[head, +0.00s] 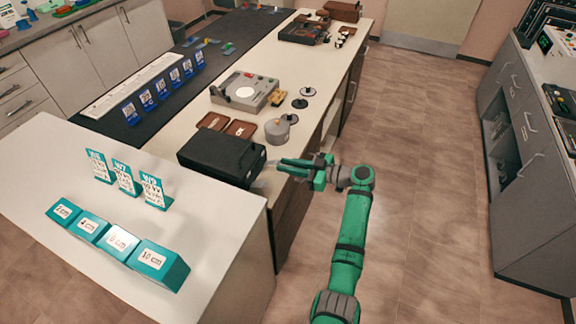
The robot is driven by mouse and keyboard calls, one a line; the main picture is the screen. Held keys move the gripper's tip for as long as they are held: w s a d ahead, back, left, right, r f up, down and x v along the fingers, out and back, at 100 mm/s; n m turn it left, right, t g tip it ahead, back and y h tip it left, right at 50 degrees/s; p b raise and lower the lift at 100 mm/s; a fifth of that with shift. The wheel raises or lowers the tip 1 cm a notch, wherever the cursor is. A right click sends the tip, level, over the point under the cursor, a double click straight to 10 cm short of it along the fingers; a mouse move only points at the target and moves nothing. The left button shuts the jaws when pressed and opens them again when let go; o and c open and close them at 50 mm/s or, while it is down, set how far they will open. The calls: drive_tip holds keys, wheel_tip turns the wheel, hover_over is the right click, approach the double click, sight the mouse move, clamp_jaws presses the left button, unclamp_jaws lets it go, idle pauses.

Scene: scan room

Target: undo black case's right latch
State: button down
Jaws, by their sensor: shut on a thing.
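The black case (222,149) lies closed near the front end of the long counter. Its narrow side with small pale fittings faces my arm. My green gripper (275,165) reaches in from the right, with its fingertips at that side of the case, by the upper-right end. The jaws are shut on the right latch there. The latch itself is too small and too covered by the fingers to make out, so I cannot tell its position.
A grey round pot (277,131) stands close behind the gripper. Brown trays (241,128) and a grey record-player-like device (245,91) are farther back. Teal boxes (118,241) and standing cards (152,190) occupy the white counter at left. The floor at right is clear.

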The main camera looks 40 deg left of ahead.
drive_tip(key=c, duration=1.6)
unclamp_jaws()
drive_tip(key=v, duration=1.1)
drive_tip(key=shift+f, duration=0.1)
